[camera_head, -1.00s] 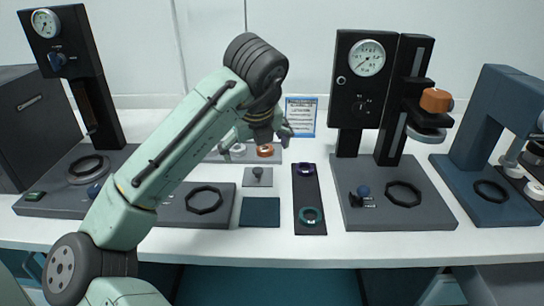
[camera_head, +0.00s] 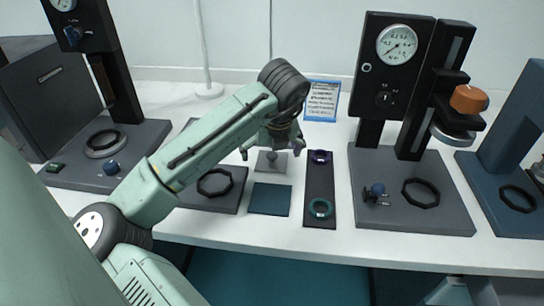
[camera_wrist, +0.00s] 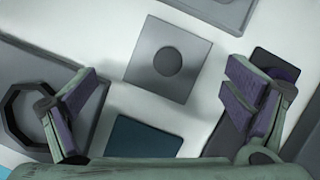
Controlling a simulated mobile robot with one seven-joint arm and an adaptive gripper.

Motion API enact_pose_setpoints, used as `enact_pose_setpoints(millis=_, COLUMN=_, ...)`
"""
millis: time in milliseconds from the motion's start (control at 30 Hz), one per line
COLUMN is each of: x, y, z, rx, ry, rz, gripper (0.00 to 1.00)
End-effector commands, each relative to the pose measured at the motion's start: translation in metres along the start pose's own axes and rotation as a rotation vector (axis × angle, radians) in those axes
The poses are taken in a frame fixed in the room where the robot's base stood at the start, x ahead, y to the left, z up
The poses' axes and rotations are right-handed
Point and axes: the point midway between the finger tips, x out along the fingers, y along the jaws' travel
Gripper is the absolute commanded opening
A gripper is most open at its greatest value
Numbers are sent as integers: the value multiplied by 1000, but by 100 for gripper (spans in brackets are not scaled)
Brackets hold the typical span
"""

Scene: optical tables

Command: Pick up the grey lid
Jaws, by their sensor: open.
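The grey lid is a flat square plate with a round knob in its middle. It lies on the white table in the head view (camera_head: 264,168) and shows whole in the wrist view (camera_wrist: 145,82), with the knob (camera_wrist: 168,62) seen from above. My gripper (camera_head: 271,151) hangs above the lid in the head view, pointing down, with its fingers spread. In the wrist view my gripper (camera_wrist: 158,92) has one finger at the left and one at the right. The lid lies between and slightly beyond them, and nothing is held.
A dark teal square mat (camera_head: 269,199) lies in front of the lid. A black strip (camera_head: 319,188) with a purple ring and a green ring is to the right. A grey base (camera_head: 224,198) with a black ring is to the left. Gauge stands flank the area.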

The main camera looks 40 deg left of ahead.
Motion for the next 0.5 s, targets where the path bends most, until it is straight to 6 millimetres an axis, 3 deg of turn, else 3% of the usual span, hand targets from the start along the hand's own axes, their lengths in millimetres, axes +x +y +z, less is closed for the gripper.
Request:
enact_pose_setpoints(millis=200, x=20, y=0, z=0, rx=-1, ry=0, rz=0, gripper=96)
enact_pose_setpoints(millis=400, x=22, y=0, z=0, rx=-1, ry=-1, rz=0, gripper=96)
enact_pose_setpoints(millis=500, x=21, y=0, z=0, rx=-1, ry=-1, rz=0, gripper=90)
